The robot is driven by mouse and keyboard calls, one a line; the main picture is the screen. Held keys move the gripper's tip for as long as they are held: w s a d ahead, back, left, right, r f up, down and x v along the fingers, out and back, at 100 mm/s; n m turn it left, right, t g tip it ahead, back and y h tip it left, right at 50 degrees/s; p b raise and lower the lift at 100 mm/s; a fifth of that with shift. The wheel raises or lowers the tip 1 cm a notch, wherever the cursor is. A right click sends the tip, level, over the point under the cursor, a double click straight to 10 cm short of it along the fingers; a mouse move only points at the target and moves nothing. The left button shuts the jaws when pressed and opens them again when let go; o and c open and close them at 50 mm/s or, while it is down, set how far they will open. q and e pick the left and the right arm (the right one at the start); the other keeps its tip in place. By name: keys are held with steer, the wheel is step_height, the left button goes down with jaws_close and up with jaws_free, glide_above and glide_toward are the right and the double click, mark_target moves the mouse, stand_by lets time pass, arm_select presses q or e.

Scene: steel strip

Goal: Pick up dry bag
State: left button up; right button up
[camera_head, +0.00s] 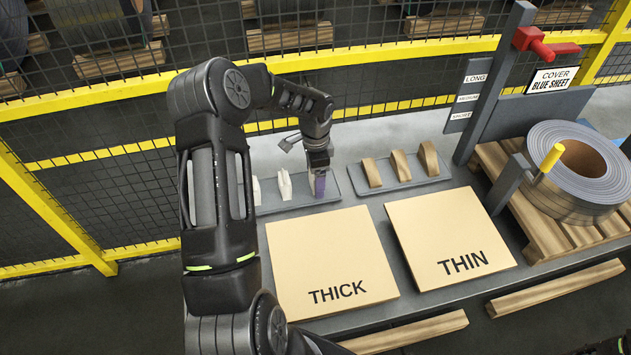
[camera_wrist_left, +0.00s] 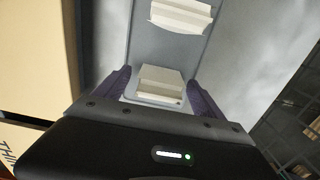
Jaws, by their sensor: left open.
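Small white pieces (camera_head: 285,185) stand in the grey left tray (camera_head: 268,205); I see no label telling which is the dry bag. My left gripper (camera_head: 319,187) points down at the right end of this tray, its purple fingers low over it. In the left wrist view, the open left gripper (camera_wrist_left: 162,95) has a white bag-like piece (camera_wrist_left: 160,82) between its fingers, with gaps at both sides. A second white piece (camera_wrist_left: 181,14) lies further along the tray. In the head view the fingers hide the piece between them. My right gripper is not in view.
A second grey tray (camera_head: 405,183) with several brown wedges stands to the right. Flat boards marked THICK (camera_head: 330,262) and THIN (camera_head: 448,237) lie in front. A steel coil (camera_head: 572,170) sits on a pallet at right. A yellow-framed mesh fence (camera_head: 360,58) runs behind.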

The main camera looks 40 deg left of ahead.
arm_select(q)
steer(key=shift+c, duration=0.3)
steer(key=c, duration=1.4)
